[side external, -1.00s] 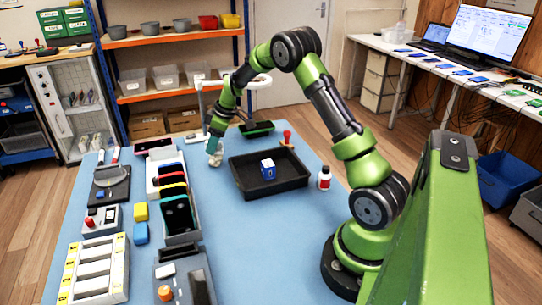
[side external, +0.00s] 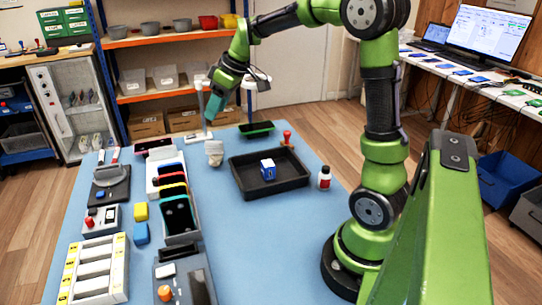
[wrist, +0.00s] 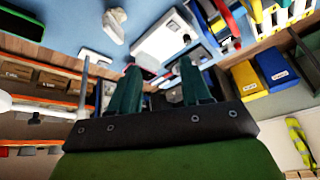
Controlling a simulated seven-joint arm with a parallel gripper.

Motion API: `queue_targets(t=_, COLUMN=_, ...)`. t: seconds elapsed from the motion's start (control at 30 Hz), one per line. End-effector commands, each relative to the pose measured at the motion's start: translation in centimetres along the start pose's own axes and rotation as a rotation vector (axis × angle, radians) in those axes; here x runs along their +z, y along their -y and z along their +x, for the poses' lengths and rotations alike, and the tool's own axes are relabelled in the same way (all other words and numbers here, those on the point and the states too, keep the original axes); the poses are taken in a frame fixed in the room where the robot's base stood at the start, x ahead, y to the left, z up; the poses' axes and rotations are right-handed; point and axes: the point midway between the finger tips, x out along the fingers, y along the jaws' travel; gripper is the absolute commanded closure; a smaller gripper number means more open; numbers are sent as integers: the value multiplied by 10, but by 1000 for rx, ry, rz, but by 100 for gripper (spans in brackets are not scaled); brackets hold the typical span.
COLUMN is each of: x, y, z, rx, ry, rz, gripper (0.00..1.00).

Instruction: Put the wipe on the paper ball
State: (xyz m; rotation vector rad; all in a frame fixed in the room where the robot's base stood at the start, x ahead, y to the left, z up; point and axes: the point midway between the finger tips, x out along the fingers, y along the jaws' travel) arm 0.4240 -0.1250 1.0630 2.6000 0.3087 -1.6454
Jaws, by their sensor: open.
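A pale crumpled stack stands on the blue mat left of the black tray. It looks like the wipe (side external: 213,146) lying on top of the paper ball (side external: 215,160), though the border between them is hard to make out. In the wrist view the same pale pieces show near the top, the wipe (wrist: 118,14) and the paper ball (wrist: 113,31). My gripper (side external: 209,116) is above the stack, clear of it, tilted down to the left. In the wrist view its two teal fingers (wrist: 160,66) are apart with nothing between them.
Phones in a rack (side external: 178,215) stand to the left. The mat's front middle is clear.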

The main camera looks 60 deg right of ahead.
Motion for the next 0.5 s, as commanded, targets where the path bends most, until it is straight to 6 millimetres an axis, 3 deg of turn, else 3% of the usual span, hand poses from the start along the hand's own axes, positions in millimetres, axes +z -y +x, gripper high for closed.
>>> queue_targets(t=0.03, x=5, y=30, z=-16, rx=0, ry=-23, rz=37, gripper=52)
queue_targets(t=0.2, x=42, y=108, z=-52, rx=-5, ry=-86, rz=212, gripper=52)
queue_targets(t=0.33, x=81, y=152, z=-65, rx=-18, ry=-134, rz=338, gripper=52)
queue_targets(t=0.5, x=121, y=182, z=-68, rx=-38, ry=-179, rz=461, gripper=52)
